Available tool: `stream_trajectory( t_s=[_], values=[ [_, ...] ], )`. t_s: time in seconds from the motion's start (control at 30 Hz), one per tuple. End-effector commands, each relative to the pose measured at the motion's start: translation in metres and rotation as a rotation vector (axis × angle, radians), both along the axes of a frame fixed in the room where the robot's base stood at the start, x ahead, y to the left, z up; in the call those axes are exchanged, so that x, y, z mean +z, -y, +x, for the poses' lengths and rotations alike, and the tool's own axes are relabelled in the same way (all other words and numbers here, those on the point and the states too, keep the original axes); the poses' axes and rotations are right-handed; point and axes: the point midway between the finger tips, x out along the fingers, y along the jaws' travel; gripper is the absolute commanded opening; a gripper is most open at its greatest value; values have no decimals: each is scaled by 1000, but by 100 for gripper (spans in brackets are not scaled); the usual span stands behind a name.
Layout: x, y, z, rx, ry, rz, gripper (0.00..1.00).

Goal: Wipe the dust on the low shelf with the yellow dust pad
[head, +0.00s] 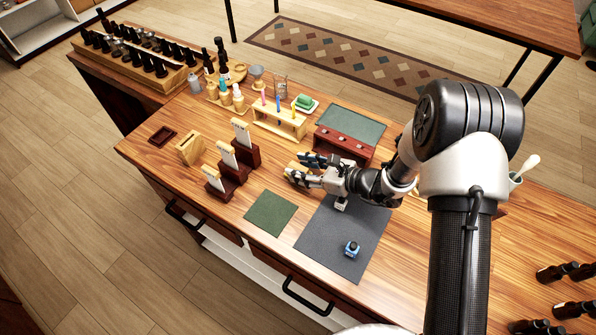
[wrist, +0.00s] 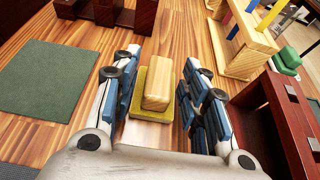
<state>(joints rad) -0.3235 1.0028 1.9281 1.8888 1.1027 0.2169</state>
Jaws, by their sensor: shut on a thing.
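The yellow dust pad (wrist: 153,108) has a pale wooden block handle (wrist: 158,84) and lies between the fingers of my gripper (wrist: 158,100) in the wrist view. My gripper is shut on it. In the head view my gripper (head: 298,170) is low over the middle of the wooden table, with the pad (head: 292,165) partly hidden at its fingertips. Whether the pad touches the table is unclear. A white low shelf (head: 262,268) shows under the table, below the drawer fronts. I cannot make out dust on it.
A dark red box with a green top (head: 350,122) stands close by the gripper. Card stands (head: 222,180) are to its left, and a tube rack (head: 280,122) is behind. A green mat (head: 270,213) and a grey mat (head: 325,240) with a small blue thing (head: 351,248) lie in front.

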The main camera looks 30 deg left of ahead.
Motion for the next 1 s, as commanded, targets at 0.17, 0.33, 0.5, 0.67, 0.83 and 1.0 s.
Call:
stream_trajectory(
  t_s=[0.17,0.33,0.5,0.67,0.83,1.0],
  values=[
    [1,0,0,0,0,1,17],
    [8,0,0,-1,1,1,17],
    [30,0,1,0,5,2,17],
    [66,0,1,1,5,3,17],
    [110,0,1,0,6,1,17],
    [150,0,0,0,6,2,17]
  ],
)
